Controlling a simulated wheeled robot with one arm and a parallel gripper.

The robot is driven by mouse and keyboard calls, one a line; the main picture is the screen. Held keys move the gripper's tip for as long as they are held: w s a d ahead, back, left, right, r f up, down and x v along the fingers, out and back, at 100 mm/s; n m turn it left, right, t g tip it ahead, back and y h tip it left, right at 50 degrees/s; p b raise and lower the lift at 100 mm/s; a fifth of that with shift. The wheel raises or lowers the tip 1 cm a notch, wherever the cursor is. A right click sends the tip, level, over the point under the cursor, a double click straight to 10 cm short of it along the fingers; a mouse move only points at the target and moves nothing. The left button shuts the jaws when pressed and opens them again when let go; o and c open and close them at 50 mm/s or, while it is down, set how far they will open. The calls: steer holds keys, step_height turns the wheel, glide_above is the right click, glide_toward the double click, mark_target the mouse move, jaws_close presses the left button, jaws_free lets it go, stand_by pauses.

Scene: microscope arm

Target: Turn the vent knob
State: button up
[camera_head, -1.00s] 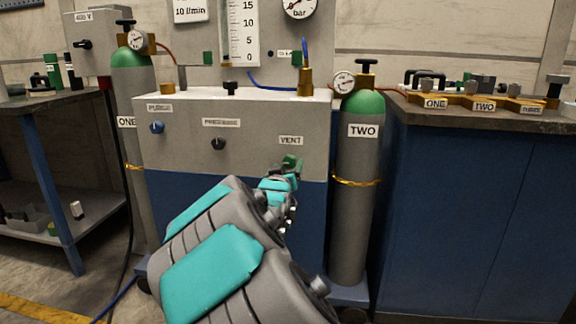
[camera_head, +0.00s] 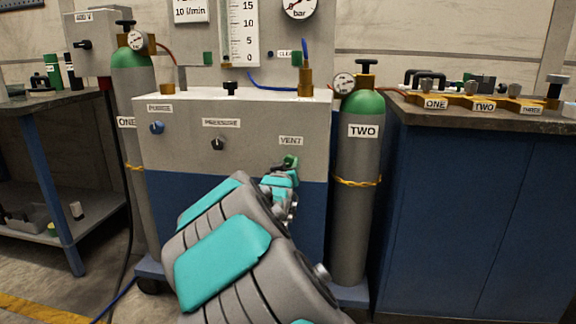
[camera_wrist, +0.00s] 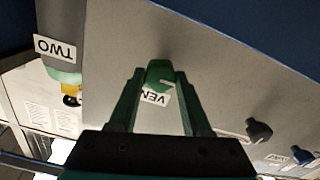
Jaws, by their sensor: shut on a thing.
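The green vent knob (camera_head: 290,161) sits below the VENT label (camera_head: 291,141) on the front of the grey and blue cabinet (camera_head: 185,215). In the wrist view the panel appears upside down. There the green knob (camera_wrist: 160,73) lies between the fingertips of my gripper (camera_wrist: 160,82), with a pale mark on its face. My gripper is shut on the knob, its fingers held apart by it. In the head view my gripper (camera_head: 287,170) is at the knob, its fingers mostly hidden by my arm.
A blue knob (camera_head: 157,127) and a dark knob (camera_head: 217,143) are on the same panel to the left. Cylinder TWO (camera_head: 349,215) stands close on the right, beside a blue workbench (camera_head: 470,215). Cylinder ONE (camera_head: 135,90) stands on the left.

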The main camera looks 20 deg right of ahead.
jaws_close()
steer(key=shift+m, duration=0.4)
steer(key=m, duration=0.3)
steer(key=shift+f+b, duration=0.15)
steer(key=shift+b, duration=0.2)
steer(key=m+b, duration=0.1)
steer(key=m, duration=0.3)
steer(key=shift+m, duration=0.3)
steer(key=m+b, duration=0.2)
steer(key=m, duration=0.2)
steer(key=shift+f+m, duration=0.1)
steer(key=shift+m, duration=0.2)
steer(key=m+b, duration=0.2)
steer(key=m, duration=0.2)
steer(key=shift+m, duration=0.4)
steer(key=o, duration=0.9)
jaws_free()
steer(key=shift+r, duration=0.2)
